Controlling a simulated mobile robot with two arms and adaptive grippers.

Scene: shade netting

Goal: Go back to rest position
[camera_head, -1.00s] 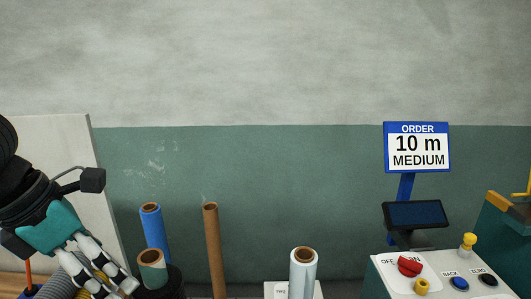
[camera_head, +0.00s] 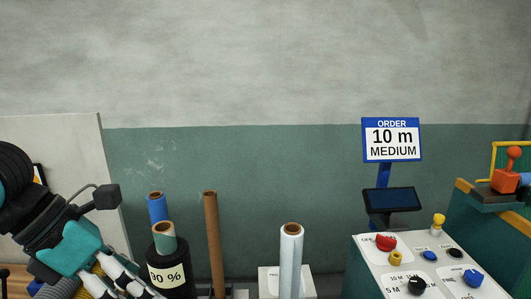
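My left gripper (camera_head: 118,284) is at the lower left of the head view, with a teal body and black and white fingers. Two fingers show with a gap between them and nothing seen held; their tips reach the bottom edge of the picture. My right gripper is out of view.
Upright rolls stand by the green wall: blue (camera_head: 157,207), green (camera_head: 164,240), brown (camera_head: 212,245) and whitish (camera_head: 290,260). At right are a control panel (camera_head: 365,262) with knobs, an order sign reading 10 m MEDIUM (camera_head: 392,140), a screen (camera_head: 390,199) and an orange-handled device (camera_head: 506,180).

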